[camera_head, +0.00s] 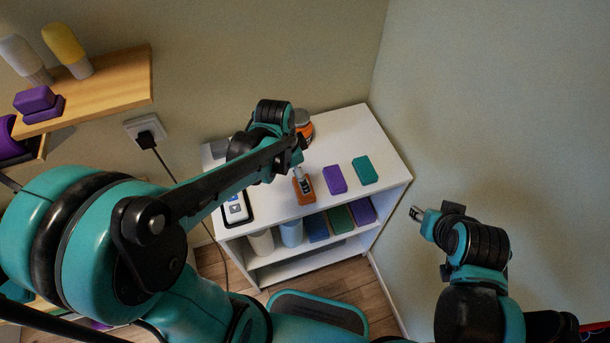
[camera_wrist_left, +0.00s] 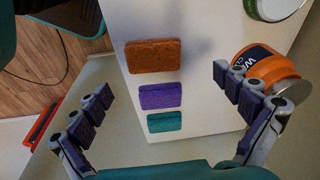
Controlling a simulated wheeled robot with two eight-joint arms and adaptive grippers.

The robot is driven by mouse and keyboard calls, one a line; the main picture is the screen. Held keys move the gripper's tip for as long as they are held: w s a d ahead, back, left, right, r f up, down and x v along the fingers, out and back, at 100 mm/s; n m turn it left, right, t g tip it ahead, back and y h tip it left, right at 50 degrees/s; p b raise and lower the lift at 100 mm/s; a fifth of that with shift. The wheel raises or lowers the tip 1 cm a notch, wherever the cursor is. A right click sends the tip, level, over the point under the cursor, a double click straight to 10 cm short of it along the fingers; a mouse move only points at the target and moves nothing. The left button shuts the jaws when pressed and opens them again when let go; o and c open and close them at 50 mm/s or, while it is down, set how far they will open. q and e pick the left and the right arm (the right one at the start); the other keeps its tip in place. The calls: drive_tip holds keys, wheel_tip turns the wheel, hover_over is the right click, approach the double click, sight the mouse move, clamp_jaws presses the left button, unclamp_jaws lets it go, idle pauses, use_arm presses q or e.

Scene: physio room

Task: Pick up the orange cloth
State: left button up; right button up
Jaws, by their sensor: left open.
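The orange cloth (camera_head: 307,198) is a folded block on the white shelf's top, partly hidden by my left gripper (camera_head: 301,180) in the head view. The whole cloth (camera_wrist_left: 153,55) shows in the left wrist view, farther from the wrist than the purple and teal cloths. My left gripper is open, its fingers spread wide with nothing between them. It hangs above the shelf top; its exact height over the cloth is unclear. My right gripper (camera_head: 418,213) is off to the right of the shelf, away from the cloths; its finger opening is too small to judge.
A purple cloth (camera_head: 335,179) and a teal cloth (camera_head: 365,170) lie right of the orange one. An orange jar (camera_wrist_left: 265,75) is near one left finger. A white device (camera_head: 235,208) lies at the shelf's left. Walls stand behind and right.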

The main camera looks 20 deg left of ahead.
use_arm(q)
drive_tip(key=shift+w+d+m+g+p, duration=0.1)
drive_tip(key=shift+w+m+g+p, duration=0.25)
drive_tip(key=shift+m, duration=0.15)
drive_tip(key=shift+f+m, duration=0.15)
drive_tip(key=shift+m, duration=0.15)
drive_tip(key=shift+d+f, duration=0.1)
drive_tip(key=shift+f, duration=0.25)
drive_tip(key=f+b, duration=0.1)
drive_tip(key=f, duration=0.3)
drive_tip(key=d+f+b, duration=0.1)
drive_tip(key=f, duration=0.1)
drive_tip(key=shift+d+f+b, duration=0.1)
drive_tip(key=shift+f+b, duration=0.2)
drive_tip(key=shift+f, duration=0.5)
use_arm(e)
drive_tip(key=shift+s+f, duration=0.25)
drive_tip(key=shift+f, duration=0.25)
use_arm(q)
drive_tip(key=shift+r, duration=0.1)
drive_tip(key=c, duration=1.1)
